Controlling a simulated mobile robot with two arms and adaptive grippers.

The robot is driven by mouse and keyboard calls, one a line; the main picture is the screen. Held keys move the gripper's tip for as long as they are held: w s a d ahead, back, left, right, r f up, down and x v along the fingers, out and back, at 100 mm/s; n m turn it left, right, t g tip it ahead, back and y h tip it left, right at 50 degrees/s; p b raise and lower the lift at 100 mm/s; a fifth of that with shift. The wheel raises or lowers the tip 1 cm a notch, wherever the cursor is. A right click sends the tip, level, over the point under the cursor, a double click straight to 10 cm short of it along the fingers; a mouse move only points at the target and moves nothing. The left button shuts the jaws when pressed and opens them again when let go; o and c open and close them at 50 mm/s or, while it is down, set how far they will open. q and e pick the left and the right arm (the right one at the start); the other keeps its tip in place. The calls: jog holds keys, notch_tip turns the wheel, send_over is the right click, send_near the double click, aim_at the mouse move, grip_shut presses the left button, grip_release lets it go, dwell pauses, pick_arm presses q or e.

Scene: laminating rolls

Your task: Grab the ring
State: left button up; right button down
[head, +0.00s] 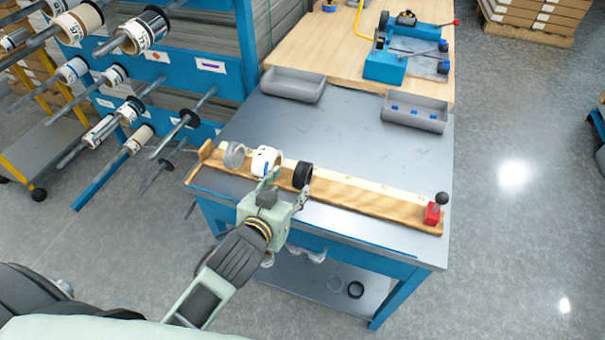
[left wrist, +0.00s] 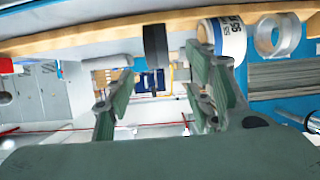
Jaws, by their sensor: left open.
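Several ring-shaped pieces stand on a long wooden rail (head: 370,197) on the grey table. A black ring (head: 303,175) stands to the right of a white printed roll (head: 266,161), and a clear ring (head: 234,155) stands at the left. My left gripper (head: 288,186) is open just in front of the rail by the black ring and the white roll. In the left wrist view, the black ring (left wrist: 157,45) lies beyond the gap between the open fingers (left wrist: 160,72). The white roll (left wrist: 222,38) is beside the right finger. Nothing is held. My right gripper is not in view.
A red block with a black knob (head: 433,211) sits at the rail's right end. Two grey trays (head: 292,85) (head: 416,112) and a blue device (head: 386,68) stand farther back. A blue rack (head: 175,65) with rods of rolls stands left. Table behind the rail is clear.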

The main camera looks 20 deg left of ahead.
aim_at(300, 177)
pick_arm(q)
jog(key=x, duration=0.3)
jog(key=p+x, duration=0.1)
jog(key=x, duration=0.3)
jog(key=shift+w+d+f, duration=0.1)
jog(key=shift+w+d, duration=0.1)
jog(key=shift+d, duration=0.05)
grip_shut()
